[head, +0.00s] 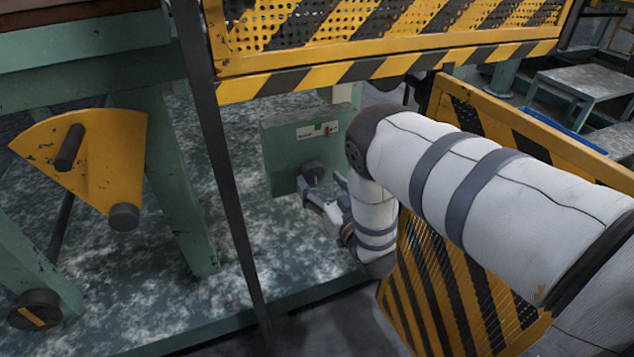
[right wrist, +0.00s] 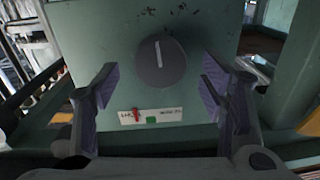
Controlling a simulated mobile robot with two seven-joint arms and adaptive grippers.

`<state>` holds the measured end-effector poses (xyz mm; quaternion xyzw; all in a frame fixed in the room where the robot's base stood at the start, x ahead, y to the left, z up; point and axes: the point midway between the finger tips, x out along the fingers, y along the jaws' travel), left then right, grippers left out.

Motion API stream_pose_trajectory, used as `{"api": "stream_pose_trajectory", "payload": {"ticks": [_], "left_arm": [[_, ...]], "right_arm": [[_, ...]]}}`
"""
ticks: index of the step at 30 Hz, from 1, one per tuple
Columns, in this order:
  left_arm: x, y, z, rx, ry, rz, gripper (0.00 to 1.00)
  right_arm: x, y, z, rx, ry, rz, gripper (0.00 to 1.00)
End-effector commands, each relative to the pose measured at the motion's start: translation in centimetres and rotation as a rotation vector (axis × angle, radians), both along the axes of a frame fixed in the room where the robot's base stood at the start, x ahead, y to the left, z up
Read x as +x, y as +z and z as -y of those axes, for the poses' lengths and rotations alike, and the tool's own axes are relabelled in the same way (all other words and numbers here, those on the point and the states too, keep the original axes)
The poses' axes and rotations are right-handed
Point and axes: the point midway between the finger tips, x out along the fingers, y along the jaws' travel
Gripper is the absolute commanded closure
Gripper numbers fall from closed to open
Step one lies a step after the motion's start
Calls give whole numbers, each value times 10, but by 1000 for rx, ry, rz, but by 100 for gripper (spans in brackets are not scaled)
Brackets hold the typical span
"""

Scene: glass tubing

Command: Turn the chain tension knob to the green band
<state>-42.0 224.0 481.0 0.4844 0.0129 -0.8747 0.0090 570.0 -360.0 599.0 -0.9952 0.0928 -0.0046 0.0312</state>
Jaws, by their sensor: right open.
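The chain tension knob (right wrist: 160,64) is a dark round dial with a white line on the front of a green box (head: 282,152). It also shows in the head view (head: 313,172). In the right wrist view the line runs nearly upright. A white scale plate (right wrist: 172,115) carries a green band (right wrist: 152,120) and a red pointer (right wrist: 136,115). The pointer stands beside the band, outside it. My right gripper (head: 316,192) is open and empty in front of the knob. In the wrist view its fingers (right wrist: 160,88) stand either side of the knob, apart from it. My left gripper is out of view.
A yellow-and-black guard (head: 385,67) hangs above the box. A dark upright bar (head: 222,165) and a yellow sector plate (head: 95,150) are to the left. Steps (head: 590,82) stand at the back right.

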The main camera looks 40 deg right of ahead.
Motion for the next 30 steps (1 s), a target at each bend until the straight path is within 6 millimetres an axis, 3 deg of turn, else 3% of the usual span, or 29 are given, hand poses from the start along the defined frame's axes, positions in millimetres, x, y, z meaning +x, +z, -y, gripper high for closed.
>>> {"api": "stream_pose_trajectory", "payload": {"ticks": [6,13,18,20,30], "left_arm": [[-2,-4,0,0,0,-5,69],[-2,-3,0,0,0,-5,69],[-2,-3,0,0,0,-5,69],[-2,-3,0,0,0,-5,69],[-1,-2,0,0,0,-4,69]], "right_arm": [[21,-1,4,0,0,-1,35],[21,-1,4,0,0,-2,35],[21,-1,4,0,0,-2,73],[21,-1,4,0,0,-2,83],[21,-1,4,41,-2,7,83]]}}
